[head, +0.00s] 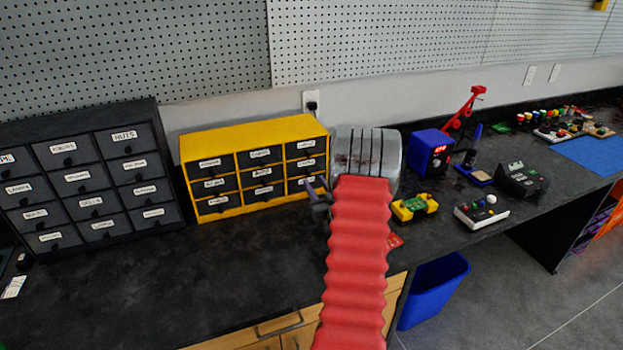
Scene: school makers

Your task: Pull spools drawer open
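A yellow cabinet (255,133) with rows of dark labelled drawers stands on the black bench, left of my arm. A black cabinet (80,120) with similar labelled drawers stands further left. Most labels are too small or blurred to read, so I cannot tell which drawer is the spools drawer. All the drawers I can see look closed. My red-sleeved arm reaches up the middle of the head view. A small dark part, seemingly my gripper (318,193), shows at the yellow cabinet's lower right corner. Its fingers are mostly hidden, and I cannot tell whether it touches the cabinet.
Right of my arm are a yellow-green device (414,207), a blue box (430,153), a white button box (481,212) and a black device (522,179). A blue bin (435,290) stands below the bench edge. The bench before both cabinets is mostly clear.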

